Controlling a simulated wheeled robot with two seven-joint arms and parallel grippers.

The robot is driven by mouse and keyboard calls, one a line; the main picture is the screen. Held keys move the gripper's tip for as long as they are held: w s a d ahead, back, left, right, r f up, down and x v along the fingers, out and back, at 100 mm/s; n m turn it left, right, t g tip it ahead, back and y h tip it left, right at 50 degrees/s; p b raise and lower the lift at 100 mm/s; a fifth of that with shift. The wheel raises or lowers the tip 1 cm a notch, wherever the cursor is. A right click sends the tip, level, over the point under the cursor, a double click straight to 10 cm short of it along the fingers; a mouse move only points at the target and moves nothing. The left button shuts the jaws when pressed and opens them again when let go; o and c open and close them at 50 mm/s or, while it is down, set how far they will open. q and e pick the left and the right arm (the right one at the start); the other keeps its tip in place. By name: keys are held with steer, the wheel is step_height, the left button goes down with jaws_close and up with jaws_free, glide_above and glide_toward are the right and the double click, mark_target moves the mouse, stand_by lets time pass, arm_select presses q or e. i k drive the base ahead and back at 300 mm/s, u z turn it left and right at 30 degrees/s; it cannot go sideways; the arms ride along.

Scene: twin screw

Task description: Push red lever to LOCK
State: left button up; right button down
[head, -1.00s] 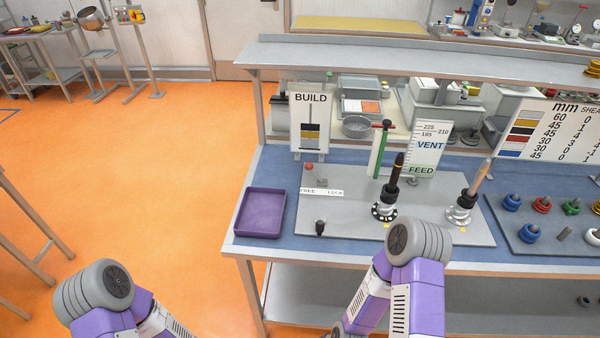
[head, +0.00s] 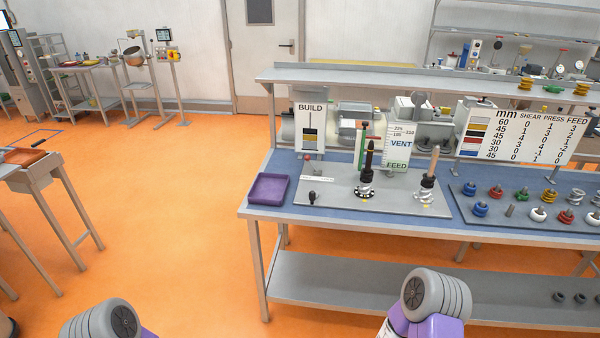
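A small red knob (head: 306,157), which looks like the red lever's end, shows at the back left of the grey plate (head: 335,202) on the workbench. A white label strip (head: 318,179) lies in front of it; its print is too small to read now. A short black-knobbed post (head: 312,197) stands at the plate's front left. Only rounded joints of my two arms show at the bottom edge, well short of the bench. Both grippers are out of view.
A purple tray (head: 249,190) sits left of the plate. A ring board (head: 520,209) lies right. Orange floor (head: 180,230) is open at left.

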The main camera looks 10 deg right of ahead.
mark_target(306, 158)
steer(key=u, duration=0.25)
steer(key=i, duration=0.25)
steer(key=u, duration=1)
steer(key=i, duration=1.15)
steer(key=z, duration=0.25)
steer(key=i, duration=1)
steer(key=z, duration=1)
